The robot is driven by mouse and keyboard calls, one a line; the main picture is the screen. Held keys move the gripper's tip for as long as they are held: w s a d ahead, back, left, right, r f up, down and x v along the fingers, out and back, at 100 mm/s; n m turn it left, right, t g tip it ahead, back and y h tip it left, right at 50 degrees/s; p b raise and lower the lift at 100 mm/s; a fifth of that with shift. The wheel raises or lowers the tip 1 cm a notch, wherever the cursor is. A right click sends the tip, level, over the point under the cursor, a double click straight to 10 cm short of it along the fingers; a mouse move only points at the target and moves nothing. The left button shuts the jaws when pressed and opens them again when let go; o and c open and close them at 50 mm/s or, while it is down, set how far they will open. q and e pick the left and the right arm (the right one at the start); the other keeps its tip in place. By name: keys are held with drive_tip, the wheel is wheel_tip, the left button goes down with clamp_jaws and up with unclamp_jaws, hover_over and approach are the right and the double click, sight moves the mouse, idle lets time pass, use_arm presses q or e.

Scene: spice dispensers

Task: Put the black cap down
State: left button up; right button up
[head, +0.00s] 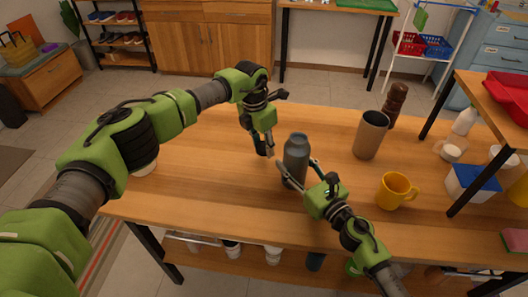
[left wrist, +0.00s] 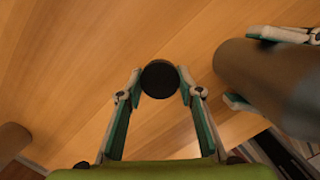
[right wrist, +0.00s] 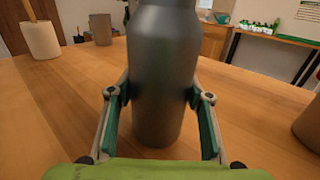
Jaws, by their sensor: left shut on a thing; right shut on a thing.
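The black cap (left wrist: 159,79) is a dark round disc between the fingertips of my left gripper (left wrist: 160,83), which is shut on it. In the head view my left gripper (head: 264,149) points down just left of the bottle, and the cap is hard to make out there. My right gripper (head: 298,171) is shut around the body of a grey bottle (head: 296,158), which stands upright. The bottle also fills the middle of the right wrist view (right wrist: 164,75) and shows at the right of the left wrist view (left wrist: 265,85). I cannot tell the cap's exact height above the table.
A brown tumbler (head: 370,136), a wooden mill (head: 394,108) and a yellow mug (head: 396,191) stand to the right. A blue-lidded container (head: 472,183) and a raised shelf (head: 490,95) are at the far right.

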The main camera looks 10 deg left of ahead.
sight(262, 147)
use_arm(q)
drive_tip(key=shift+f, duration=1.45)
drive_tip(key=shift+f, duration=0.1)
drive_tip(key=o, duration=1)
